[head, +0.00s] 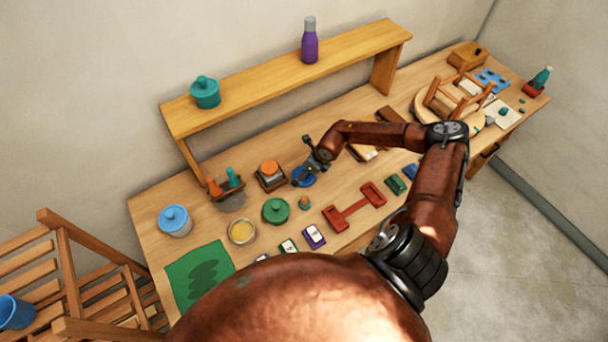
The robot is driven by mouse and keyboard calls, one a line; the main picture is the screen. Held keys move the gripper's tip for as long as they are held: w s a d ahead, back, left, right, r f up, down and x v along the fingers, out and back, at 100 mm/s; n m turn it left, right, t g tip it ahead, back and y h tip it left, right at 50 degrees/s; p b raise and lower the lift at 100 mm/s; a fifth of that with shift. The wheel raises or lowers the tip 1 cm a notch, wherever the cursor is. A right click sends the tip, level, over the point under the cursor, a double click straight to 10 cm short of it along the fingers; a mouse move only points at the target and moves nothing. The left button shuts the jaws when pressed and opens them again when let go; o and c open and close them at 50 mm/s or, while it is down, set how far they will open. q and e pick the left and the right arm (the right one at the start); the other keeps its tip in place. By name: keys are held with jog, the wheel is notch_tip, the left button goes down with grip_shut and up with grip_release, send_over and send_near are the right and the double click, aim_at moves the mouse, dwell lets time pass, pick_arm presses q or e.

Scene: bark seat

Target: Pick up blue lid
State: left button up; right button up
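A dark blue round lid (306,179) lies on the workbench, in the middle of the head view. My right gripper (302,178) is over it, coming in from the right, and partly hides it. The dark fingers are small against the lid, so I cannot tell whether they are open or shut, or whether they touch it. My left gripper is not in view.
Near the lid are an orange-topped block stack (270,174), a green lidded pot (276,210) and a small orange-and-teal piece (305,203). A raised shelf (290,76) stands behind.

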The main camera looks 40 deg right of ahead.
jog(key=shift+w+f, duration=0.25)
jog(key=shift+f, duration=0.65)
jog(key=c, duration=0.6)
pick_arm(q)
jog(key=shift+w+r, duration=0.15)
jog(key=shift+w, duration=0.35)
pick_arm(e)
jog(key=c, duration=0.5)
